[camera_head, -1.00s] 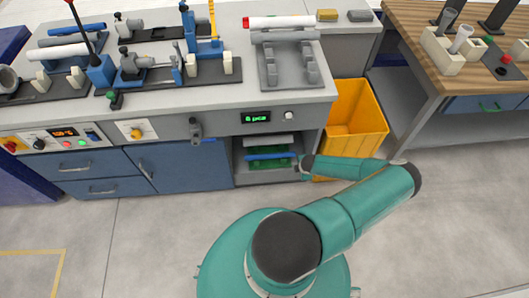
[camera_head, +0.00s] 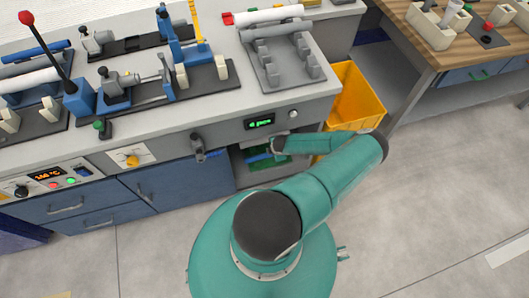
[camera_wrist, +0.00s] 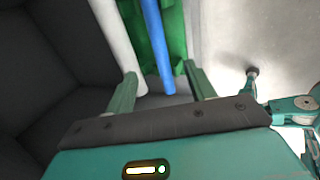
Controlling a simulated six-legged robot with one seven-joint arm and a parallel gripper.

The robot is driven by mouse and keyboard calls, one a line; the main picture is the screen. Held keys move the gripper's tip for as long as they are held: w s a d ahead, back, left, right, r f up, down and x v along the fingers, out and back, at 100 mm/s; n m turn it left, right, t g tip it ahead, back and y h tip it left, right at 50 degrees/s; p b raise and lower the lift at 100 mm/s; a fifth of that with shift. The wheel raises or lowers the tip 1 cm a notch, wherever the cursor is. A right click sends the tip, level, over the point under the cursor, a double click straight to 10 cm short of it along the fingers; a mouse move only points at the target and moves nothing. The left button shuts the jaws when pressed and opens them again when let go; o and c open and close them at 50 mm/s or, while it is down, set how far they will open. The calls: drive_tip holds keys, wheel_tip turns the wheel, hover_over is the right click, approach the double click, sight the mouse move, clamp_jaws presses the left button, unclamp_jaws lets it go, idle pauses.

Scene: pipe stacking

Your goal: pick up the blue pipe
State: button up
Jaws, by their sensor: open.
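A blue pipe (camera_head: 258,157) lies in the open bay under the bench, partly hidden by my arm. In the wrist view the blue pipe (camera_wrist: 155,40) runs down toward my gripper. My gripper (camera_wrist: 160,70) is open and empty, with one finger on each side of the pipe's near end and gaps between. A white pipe (camera_wrist: 112,38) lies left of it, close to the left finger. Green material (camera_wrist: 170,30) shows beside and behind the blue pipe.
Dark walls (camera_wrist: 50,60) enclose the left of the wrist view. The bench top (camera_head: 215,100) above holds fixtures and pipes, including another blue pipe (camera_head: 36,50). A yellow bin (camera_head: 358,98) stands right of the bay. The floor in front is clear.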

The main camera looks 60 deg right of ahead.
drive_tip(key=shift+x, duration=6.5)
drive_tip(key=shift+w+d+f, duration=0.25)
drive_tip(key=shift+w+f, duration=0.05)
drive_tip(key=c, duration=1.1)
drive_tip(key=shift+r, duration=0.15)
